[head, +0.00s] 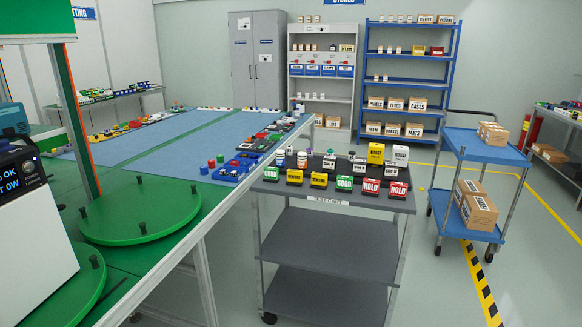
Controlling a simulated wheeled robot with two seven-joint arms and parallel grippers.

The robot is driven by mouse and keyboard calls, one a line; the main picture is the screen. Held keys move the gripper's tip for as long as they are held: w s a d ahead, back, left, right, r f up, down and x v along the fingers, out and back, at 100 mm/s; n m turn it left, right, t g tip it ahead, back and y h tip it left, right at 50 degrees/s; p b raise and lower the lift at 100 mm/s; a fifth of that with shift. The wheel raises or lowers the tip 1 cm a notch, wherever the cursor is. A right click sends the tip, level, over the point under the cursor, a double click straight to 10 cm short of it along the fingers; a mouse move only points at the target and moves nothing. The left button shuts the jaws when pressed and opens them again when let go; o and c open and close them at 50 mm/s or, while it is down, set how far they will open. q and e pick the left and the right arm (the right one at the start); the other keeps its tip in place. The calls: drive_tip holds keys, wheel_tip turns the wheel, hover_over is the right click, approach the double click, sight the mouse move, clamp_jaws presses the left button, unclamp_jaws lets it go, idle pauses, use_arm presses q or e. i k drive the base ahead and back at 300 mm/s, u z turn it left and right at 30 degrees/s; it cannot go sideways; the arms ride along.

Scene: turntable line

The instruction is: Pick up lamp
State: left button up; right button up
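I cannot make out a lamp for certain; many small items are too small to tell apart. Small red, blue, green and dark items (248,160) stand along the right edge of the blue-matted bench (185,146). A grey cart (331,200) holds rows of colored blocks with labels such as GOOD and HOLD (371,187), with small cylindrical items (302,160) behind them. A green turntable (140,212) with short dark posts is empty at the left. Neither of my grippers is in view.
A white tester with a lit display (35,245) stands at the near left, partly hiding a second green turntable (70,298). A blue trolley (484,146) with cartons stands right. Shelves (409,82) and a grey cabinet (257,60) line the back. Open floor lies right of the cart.

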sight(302, 156)
drive_tip(key=u, duration=0.35)
drive_tip(key=i, duration=2.35)
drive_tip(key=z, duration=0.3)
